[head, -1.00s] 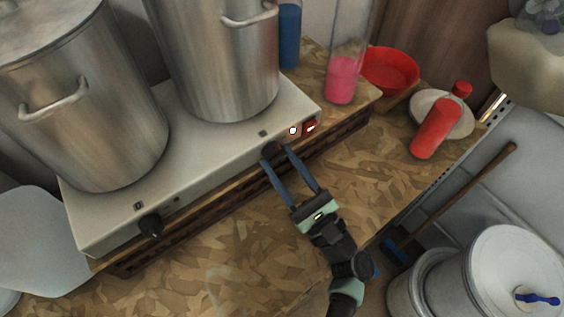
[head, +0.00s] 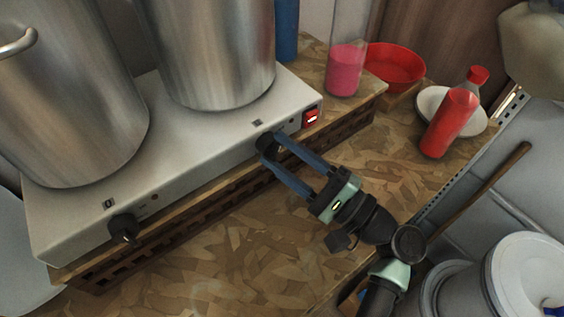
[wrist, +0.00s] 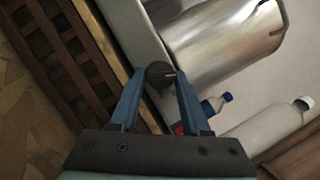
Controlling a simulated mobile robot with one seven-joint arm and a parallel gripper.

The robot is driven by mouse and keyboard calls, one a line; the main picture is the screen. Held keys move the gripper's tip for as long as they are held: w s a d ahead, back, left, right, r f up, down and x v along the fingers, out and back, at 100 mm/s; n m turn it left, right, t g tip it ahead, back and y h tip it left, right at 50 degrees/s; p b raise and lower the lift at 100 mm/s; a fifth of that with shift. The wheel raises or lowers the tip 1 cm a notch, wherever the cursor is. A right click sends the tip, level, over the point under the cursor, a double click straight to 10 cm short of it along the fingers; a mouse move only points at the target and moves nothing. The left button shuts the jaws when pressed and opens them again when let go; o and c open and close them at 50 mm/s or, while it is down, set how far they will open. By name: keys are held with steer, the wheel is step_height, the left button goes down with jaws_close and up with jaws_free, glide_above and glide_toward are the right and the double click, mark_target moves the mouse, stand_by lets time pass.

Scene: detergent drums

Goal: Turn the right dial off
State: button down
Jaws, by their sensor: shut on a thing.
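The right dial (head: 268,141) is a black knob on the front face of a white two-burner hot plate (head: 190,150). My gripper (head: 267,148) has its two blue fingers around this dial and is shut on it. In the wrist view the dial (wrist: 160,74) sits between the fingertips of my gripper (wrist: 160,82), and its pale pointer line points to the picture's right. The small indicator spot (head: 294,124) right of the dial looks dark. The left dial (head: 123,228) is black and stands free.
Two large steel pots (head: 70,100) (head: 215,60) stand on the hot plate. A red switch (head: 311,119) is at its right end. A slatted wooden stand (head: 190,205) lies beneath. A red bottle (head: 448,122) and red bowl (head: 393,68) are at the right. The counter in front is clear.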

steer(key=shift+n+g+b, duration=1)
steer(key=shift+n+b, duration=0.05)
steer(key=shift+n, duration=1.55)
steer(key=shift+c, duration=2)
jaws_free()
steer(key=shift+r, duration=0.1)
steer(key=shift+d, duration=0.1)
steer(key=b+v, duration=0.2)
steer(key=v, duration=1.1)
steer(key=shift+r, duration=0.2)
steer(key=shift+s+d, duration=0.1)
